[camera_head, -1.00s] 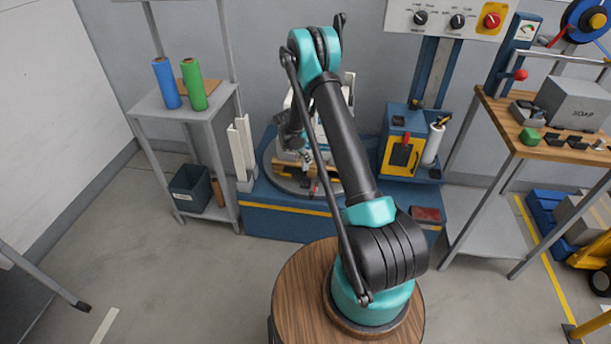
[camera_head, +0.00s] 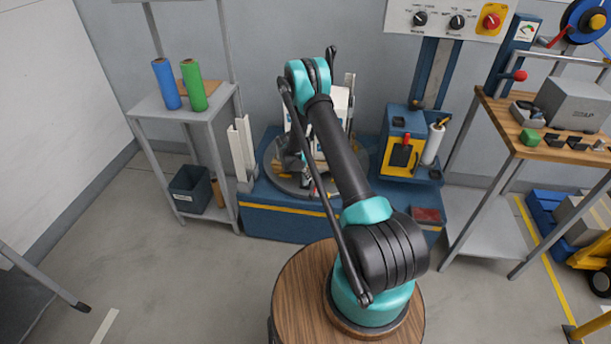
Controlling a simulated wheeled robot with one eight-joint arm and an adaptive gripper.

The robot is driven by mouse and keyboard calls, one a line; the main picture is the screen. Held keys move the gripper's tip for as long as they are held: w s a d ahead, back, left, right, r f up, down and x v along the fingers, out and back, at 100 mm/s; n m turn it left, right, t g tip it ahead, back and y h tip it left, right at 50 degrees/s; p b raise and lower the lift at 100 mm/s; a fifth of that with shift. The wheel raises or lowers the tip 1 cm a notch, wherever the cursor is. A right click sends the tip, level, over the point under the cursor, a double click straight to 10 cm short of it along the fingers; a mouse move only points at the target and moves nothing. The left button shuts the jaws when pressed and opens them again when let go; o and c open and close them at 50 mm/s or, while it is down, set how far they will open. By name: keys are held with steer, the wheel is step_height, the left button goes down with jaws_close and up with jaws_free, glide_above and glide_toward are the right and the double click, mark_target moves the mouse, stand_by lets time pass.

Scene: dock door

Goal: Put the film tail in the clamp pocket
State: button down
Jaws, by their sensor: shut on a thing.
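My gripper (camera_head: 306,184) is low over the round turntable (camera_head: 272,181), in front of the white stacked load (camera_head: 340,104), and is partly hidden by my own arm. It is shut on the film tail, though the tail is too thin and small to make out at its fingers. A white film roll (camera_head: 433,146) stands upright beside the blue and yellow carriage (camera_head: 396,160) on the mast. I cannot make out the clamp pocket; it may be hidden behind my arm.
A grey shelf (camera_head: 190,114) at the left holds a blue roll (camera_head: 166,84) and a green roll (camera_head: 193,88). A workbench (camera_head: 515,132) stands at the right. A control panel (camera_head: 446,18) is above the mast.

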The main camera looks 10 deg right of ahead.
steer(key=c, duration=1.4)
jaws_free()
steer(key=shift+f, duration=0.1)
steer(key=v, duration=1.2)
steer(key=s+d+r+m+y, duration=0.1)
steer(key=s+d+r+m, duration=0.2)
steer(key=r, duration=0.4)
steer(key=s+d+r+m, duration=0.1)
steer(key=s+r+m, duration=0.25)
steer(key=r, duration=0.25)
steer(key=s+d+r+m+y, duration=0.1)
steer(key=s+r+m, duration=0.25)
steer(key=s, duration=0.35)
steer(key=s+d+r+m+t, duration=0.1)
steer(key=s+d+r+m, duration=0.2)
steer(key=s, duration=0.4)
steer(key=s+r+m+y, duration=0.1)
steer(key=s+r+m, duration=0.35)
steer(key=s, duration=0.25)
steer(key=s+m, duration=0.2)
steer(key=s, duration=0.2)
steer(key=s+m, duration=0.2)
steer(key=s, duration=0.2)
steer(key=s+f+m+t+y, duration=0.1)
steer(key=s+m, duration=0.1)
steer(key=s, duration=0.2)
steer(key=shift+s+f, duration=0.1)
